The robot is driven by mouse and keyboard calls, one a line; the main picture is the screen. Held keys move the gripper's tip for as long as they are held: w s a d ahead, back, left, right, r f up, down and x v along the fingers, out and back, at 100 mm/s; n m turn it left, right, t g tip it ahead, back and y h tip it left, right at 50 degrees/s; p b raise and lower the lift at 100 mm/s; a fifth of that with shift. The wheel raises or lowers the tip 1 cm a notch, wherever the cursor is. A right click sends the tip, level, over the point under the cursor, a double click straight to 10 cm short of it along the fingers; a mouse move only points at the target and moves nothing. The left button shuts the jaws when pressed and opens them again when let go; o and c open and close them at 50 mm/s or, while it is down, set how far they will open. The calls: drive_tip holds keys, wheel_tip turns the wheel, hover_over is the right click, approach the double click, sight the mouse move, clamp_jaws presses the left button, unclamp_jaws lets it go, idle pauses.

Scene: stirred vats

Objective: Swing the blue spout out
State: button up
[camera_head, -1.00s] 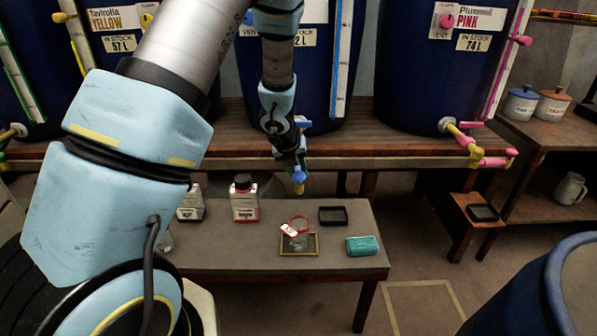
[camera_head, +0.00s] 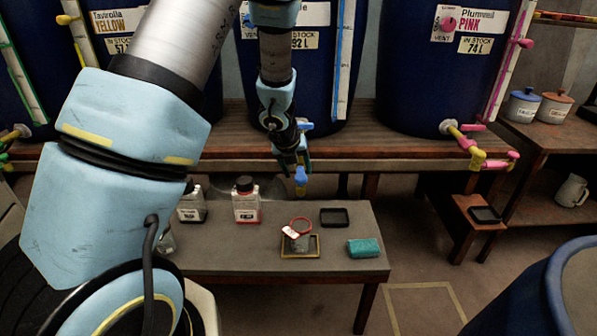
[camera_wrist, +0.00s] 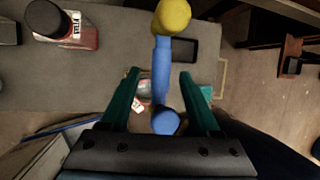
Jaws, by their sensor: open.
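The blue spout (camera_wrist: 161,70) runs down from a yellow ball joint (camera_wrist: 172,16) to a round blue end (camera_wrist: 165,122) in the wrist view. My gripper (camera_wrist: 159,75) is open, with one green finger on each side of the spout and a gap at both sides. In the head view the spout (camera_head: 301,178) hangs in front of the bench edge, below the middle blue vat (camera_head: 312,75). There my gripper (camera_head: 289,162) is just left of it and partly hidden by my arm.
A low grey table (camera_head: 230,257) below holds several things: a red-labelled bottle (camera_head: 246,205), a red-rimmed glass (camera_head: 300,232), a black tray (camera_head: 334,217) and a teal sponge (camera_head: 364,248). The pink spout (camera_head: 496,162) juts out at right. A vat rim (camera_head: 560,265) stands lower right.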

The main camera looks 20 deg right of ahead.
drive_tip(key=p+v, duration=0.3)
drive_tip(key=v, duration=0.5)
drive_tip(key=shift+r, duration=0.35)
drive_tip(key=shift+s+a, duration=0.1)
drive_tip(key=shift+a, duration=0.1)
drive_tip(key=w+a+r+n+t+y+p, duration=0.1)
drive_tip(key=a+r+n, duration=0.3)
drive_tip(key=a+n, duration=0.45)
drive_tip(key=a+r+n+t+y+p, duration=0.1)
drive_tip(key=a+r+n+y, duration=0.15)
drive_tip(key=a+n, duration=0.55)
drive_tip(key=s+a+r+n+g+p, duration=0.1)
drive_tip(key=s+a+n, duration=0.3)
drive_tip(key=n, duration=0.7)
drive_tip(key=s+a+r+n+g+p, duration=0.1)
drive_tip(key=s+a+r+n+g, duration=0.2)
drive_tip(key=s+n, duration=0.5)
drive_tip(key=a+n, duration=0.1)
drive_tip(key=n, duration=0.1)
drive_tip(key=shift+s+a+r+n, duration=0.15)
drive_tip(key=shift+s+a+n, duration=0.05)
drive_tip(key=shift+a+n, duration=0.2)
drive_tip(key=shift+c, duration=0.2)
